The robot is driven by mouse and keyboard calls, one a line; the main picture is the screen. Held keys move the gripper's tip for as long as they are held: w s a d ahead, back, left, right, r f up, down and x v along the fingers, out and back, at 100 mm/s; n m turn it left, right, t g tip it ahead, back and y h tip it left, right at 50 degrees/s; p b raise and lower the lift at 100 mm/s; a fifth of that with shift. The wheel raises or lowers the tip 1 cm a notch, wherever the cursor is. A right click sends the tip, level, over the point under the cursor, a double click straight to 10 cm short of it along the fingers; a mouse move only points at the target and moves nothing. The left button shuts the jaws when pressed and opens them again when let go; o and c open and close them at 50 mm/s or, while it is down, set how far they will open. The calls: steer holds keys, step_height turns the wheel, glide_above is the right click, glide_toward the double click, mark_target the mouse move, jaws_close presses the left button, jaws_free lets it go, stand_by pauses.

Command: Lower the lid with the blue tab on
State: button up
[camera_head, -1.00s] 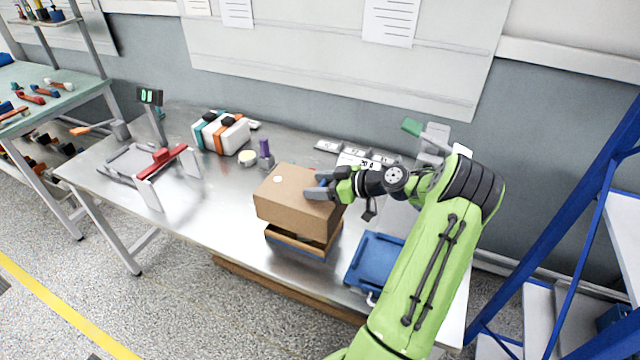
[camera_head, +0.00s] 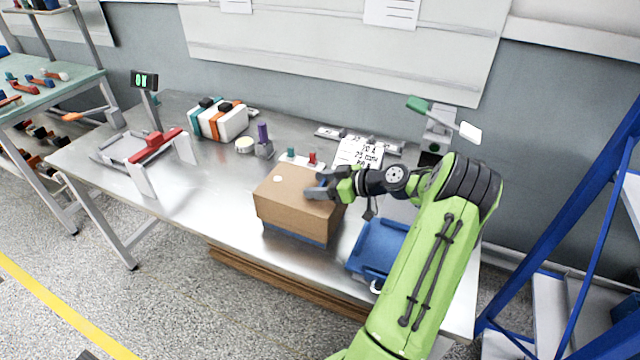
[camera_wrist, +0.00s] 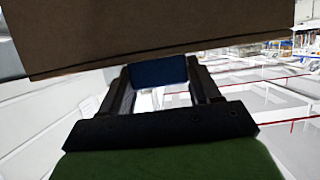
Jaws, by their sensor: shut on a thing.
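The brown cardboard lid (camera_head: 290,200) sits low over the blue-edged box base (camera_head: 295,236) in the middle of the bench. Only a thin strip of the base shows below the lid, so I cannot tell if the lid is fully seated. My gripper (camera_head: 322,187) is at the lid's right side, shut on its blue tab. In the wrist view the blue tab (camera_wrist: 158,71) is between the fingers of my gripper (camera_wrist: 160,85), with the brown lid (camera_wrist: 130,35) across the top.
A blue tray (camera_head: 378,248) is close to the right of the box. A red-handled frame (camera_head: 155,147) stands left. The bench between is clear.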

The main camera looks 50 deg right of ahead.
steer(key=shift+f, duration=0.15)
steer(key=o, duration=1.5)
steer(key=shift+c, duration=0.2)
steer(key=p+v, duration=0.2)
steer(key=v, duration=1.3)
steer(key=shift+s, duration=0.35)
steer(key=shift+d, duration=0.1)
